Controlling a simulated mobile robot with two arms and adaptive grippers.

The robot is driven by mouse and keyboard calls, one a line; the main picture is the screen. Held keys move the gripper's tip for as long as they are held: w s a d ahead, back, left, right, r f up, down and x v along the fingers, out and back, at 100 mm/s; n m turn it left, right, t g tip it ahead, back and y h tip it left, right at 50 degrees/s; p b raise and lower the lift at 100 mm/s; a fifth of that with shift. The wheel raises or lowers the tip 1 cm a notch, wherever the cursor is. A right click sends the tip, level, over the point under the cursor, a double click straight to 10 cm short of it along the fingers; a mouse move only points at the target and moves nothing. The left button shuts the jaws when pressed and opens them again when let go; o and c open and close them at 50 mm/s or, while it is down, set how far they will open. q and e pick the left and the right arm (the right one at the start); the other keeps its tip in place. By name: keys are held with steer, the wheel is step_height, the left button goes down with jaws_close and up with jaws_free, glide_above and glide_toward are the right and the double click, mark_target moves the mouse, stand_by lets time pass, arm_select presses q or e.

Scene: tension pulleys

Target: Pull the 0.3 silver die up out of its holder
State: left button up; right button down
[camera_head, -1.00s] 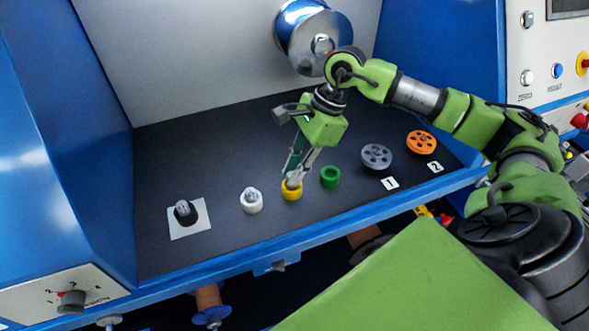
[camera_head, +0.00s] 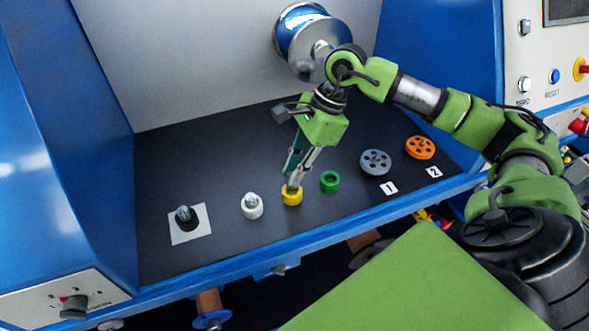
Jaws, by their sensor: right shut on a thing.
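My right gripper (camera_head: 292,188) reaches down to the yellow ring-shaped holder (camera_head: 292,197) from above. Its fingers are shut on a small silver die at the top of this holder, which they mostly hide. Whether the die still sits fully in the holder cannot be told. A white holder (camera_head: 252,211) to the left has a silver die (camera_head: 251,199) standing in it. A black holder (camera_head: 187,224) with a silver die (camera_head: 183,212) stands farther left on a white square. No size marks are readable. My left gripper is not in view.
A green ring holder (camera_head: 330,182) that looks empty stands just right of the yellow one. A grey pulley (camera_head: 376,162) and an orange pulley (camera_head: 420,147) lie farther right by labels 1 and 2. A large spool (camera_head: 312,38) sits on the back wall. The dark shelf behind the holders is clear.

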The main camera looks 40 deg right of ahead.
steer(key=shift+r, duration=0.1)
steer(key=shift+r+p, duration=1.15)
steer(key=shift+r, duration=0.9)
steer(key=shift+s+a+r, duration=0.1)
